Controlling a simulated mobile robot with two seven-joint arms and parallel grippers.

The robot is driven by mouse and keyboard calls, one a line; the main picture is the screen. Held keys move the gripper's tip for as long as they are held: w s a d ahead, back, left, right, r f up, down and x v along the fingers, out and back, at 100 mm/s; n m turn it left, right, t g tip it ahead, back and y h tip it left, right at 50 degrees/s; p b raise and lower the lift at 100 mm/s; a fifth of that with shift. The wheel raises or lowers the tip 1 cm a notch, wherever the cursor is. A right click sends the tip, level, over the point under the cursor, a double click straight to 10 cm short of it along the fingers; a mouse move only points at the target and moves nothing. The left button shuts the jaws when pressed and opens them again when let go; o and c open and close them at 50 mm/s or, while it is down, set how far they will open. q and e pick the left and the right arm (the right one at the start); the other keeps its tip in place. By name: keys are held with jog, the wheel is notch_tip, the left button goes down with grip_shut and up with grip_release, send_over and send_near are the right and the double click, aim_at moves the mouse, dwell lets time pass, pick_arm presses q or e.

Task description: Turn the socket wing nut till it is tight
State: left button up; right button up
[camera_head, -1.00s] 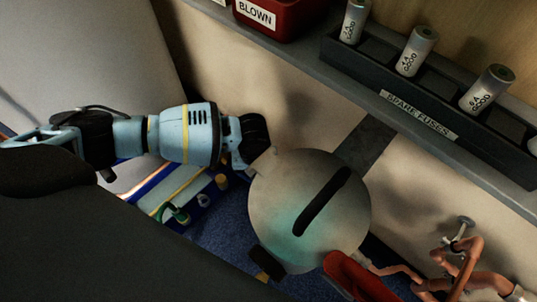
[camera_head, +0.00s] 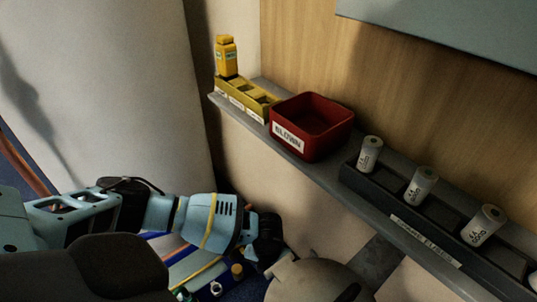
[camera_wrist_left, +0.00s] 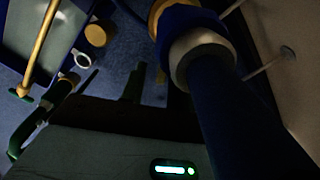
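My left gripper (camera_head: 268,240), a dark end on the pale blue arm, is low in the middle of the head view, just left of a round grey body (camera_head: 312,283). Its fingers are not distinct, so open or shut cannot be told. My right gripper is not in view.
A grey shelf (camera_head: 330,178) runs along the wall. It carries a red BLOWN bin (camera_head: 318,142), a yellow tray (camera_head: 243,101) with a yellow bottle (camera_head: 226,57), and a dark spare-fuse rack (camera_head: 398,207) with white fuses. A dark blue cylinder (camera_wrist_left: 250,110) crosses the left wrist view.

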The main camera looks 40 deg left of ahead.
pick_arm(q)
notch_tip(320, 180, up, 8)
jog(key=p, duration=0.3)
jog(key=shift+f, duration=0.1)
dwell(0.3)
dwell(0.3)
jog(key=shift+s, duration=0.1)
